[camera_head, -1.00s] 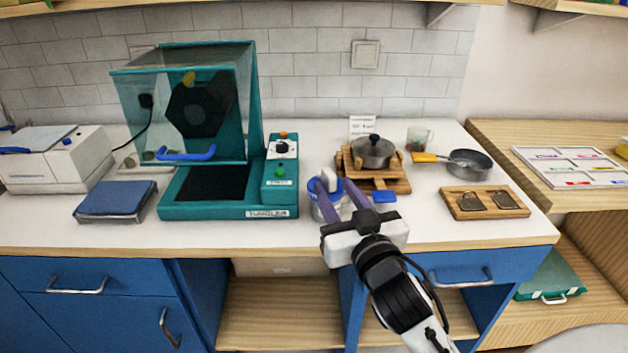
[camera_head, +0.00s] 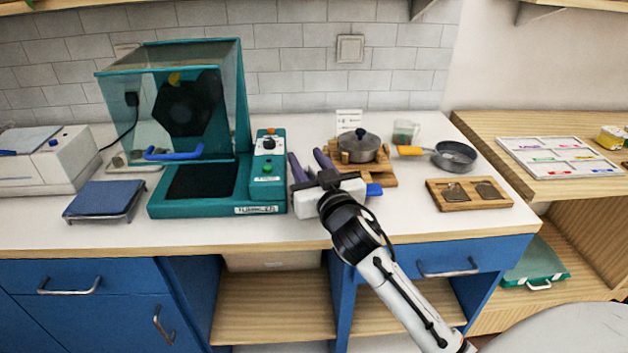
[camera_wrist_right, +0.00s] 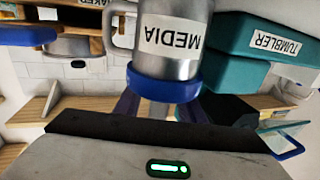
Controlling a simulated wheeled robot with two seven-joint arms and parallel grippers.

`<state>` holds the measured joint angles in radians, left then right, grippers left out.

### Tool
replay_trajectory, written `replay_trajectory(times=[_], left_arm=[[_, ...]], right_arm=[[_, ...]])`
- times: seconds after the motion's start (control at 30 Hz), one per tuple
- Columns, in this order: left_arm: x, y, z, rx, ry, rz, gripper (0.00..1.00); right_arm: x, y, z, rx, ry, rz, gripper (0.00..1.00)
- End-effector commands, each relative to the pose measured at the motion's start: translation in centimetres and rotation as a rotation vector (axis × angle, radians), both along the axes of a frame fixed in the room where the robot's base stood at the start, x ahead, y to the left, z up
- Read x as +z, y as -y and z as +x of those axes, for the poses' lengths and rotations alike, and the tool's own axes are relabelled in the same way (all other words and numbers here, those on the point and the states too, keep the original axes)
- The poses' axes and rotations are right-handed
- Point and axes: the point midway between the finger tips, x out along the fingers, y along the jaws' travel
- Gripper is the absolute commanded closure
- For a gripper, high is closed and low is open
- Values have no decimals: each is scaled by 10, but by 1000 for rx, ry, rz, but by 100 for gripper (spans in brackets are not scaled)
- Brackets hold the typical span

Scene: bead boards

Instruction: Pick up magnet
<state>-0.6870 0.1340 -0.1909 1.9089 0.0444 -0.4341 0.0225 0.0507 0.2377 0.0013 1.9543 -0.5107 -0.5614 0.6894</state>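I cannot make out a magnet for certain in either view. A metal jar labelled MEDIA (camera_wrist_right: 172,45), with a handle and a blue rim, is upside down in the right wrist view, close to my right fingers. In the head view my right gripper mostly covers that jar. My right gripper (camera_head: 311,167) is over the counter, right of the teal tumbler; its two purple fingers are spread apart. In the wrist view something pale shows between the fingers (camera_wrist_right: 158,108); I cannot tell what it is or whether they touch it. My left gripper is not in view.
The teal tumbler (camera_head: 215,211) stands left of my gripper. A lidded pot (camera_head: 358,146) on a wooden stand is just behind on the right, with a blue item (camera_head: 374,190) in front. A pan (camera_head: 455,155) and wooden tray (camera_head: 440,202) are farther right.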

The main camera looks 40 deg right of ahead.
Motion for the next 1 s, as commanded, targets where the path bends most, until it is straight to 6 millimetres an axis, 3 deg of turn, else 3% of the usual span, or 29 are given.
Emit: replay_trajectory(times=[0.1,0.3,0.67,1.0], left_arm=[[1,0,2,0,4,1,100],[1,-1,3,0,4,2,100],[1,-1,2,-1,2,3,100],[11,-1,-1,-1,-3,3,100]], right_arm=[[0,0,0,0,0,0,66],[0,0,0,0,0,0,100],[6,0,0,0,4,-1,100],[69,0,0,1,10,-2,100]])
